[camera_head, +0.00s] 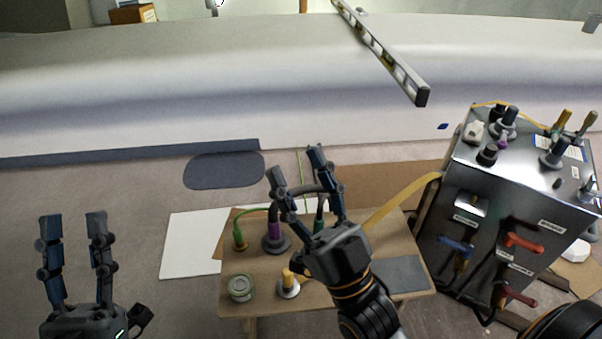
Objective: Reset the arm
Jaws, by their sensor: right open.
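My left gripper (76,222) is at the lower left, pointing up in the picture, with its two dark fingers apart and nothing between them. It is over bare floor, left of a small wooden table (262,303). My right gripper (297,165) is above that table, its fingers apart. A grey curved hose or handle shows behind its fingers, near a purple-banded fitting (275,232). I cannot tell whether the fingers touch it.
The table also bears a green fitting (239,238), a yellow-topped fitting (289,284) and a round tin (241,288). A metal cabinet (505,215) with coloured handles stands at right. A spirit level (385,55) rests on the white hull (200,75). Floor at left is clear.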

